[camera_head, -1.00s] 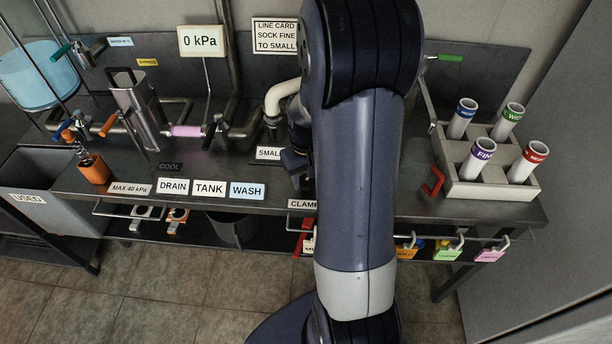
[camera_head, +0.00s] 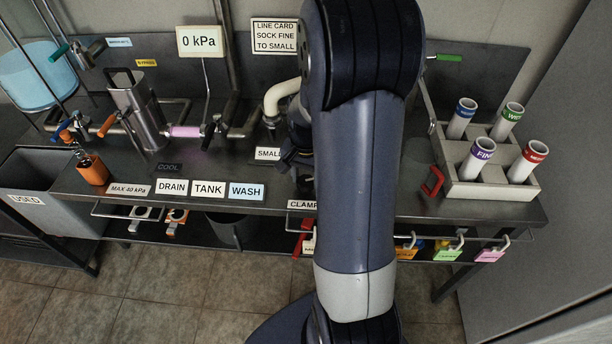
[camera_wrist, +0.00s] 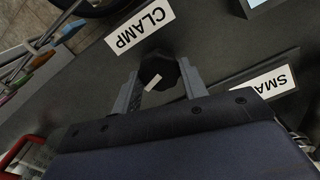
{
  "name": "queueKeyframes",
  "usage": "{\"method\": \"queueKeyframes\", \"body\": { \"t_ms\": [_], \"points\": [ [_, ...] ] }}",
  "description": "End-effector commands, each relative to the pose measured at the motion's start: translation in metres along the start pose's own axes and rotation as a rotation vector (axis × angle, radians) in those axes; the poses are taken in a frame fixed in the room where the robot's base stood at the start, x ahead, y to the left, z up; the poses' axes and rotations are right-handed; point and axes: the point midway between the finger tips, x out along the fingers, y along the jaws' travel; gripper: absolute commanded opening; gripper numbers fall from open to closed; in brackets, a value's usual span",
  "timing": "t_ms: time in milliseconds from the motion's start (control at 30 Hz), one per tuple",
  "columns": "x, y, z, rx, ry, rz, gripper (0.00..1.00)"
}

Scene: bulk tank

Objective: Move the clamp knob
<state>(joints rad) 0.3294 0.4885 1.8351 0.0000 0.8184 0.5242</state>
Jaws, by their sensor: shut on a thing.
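The clamp knob (camera_wrist: 160,72) is a dark, many-sided knob with a small pale mark, seen in the wrist view. My gripper (camera_wrist: 160,82) is shut on it, with one grey finger on either side. It is close to the CLAMP label (camera_wrist: 139,27), and the SMALL label (camera_wrist: 267,82) lies to the right. In the head view my arm covers most of the gripper and the knob, so the knob is not clear there. The SMALL label (camera_head: 268,153) and the CLAMP label (camera_head: 302,204) show just left of my arm.
A pale curved pipe (camera_head: 281,97) rises behind the gripper. A rack (camera_head: 487,188) with several labelled tubes stands to the right, beside a red handle (camera_head: 433,181). An orange container (camera_head: 91,169) and a steel cylinder (camera_head: 135,105) stand to the left.

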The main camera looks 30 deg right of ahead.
Motion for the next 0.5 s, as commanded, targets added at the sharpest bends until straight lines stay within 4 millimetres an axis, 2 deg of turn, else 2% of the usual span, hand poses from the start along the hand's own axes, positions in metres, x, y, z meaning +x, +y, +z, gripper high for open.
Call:
{"method": "queueKeyframes", "body": {
  "t_ms": [500],
  "points": [
    [-0.0011,-0.0002,-0.0007,0.070,0.002,-0.001,0.18]
  ]
}}
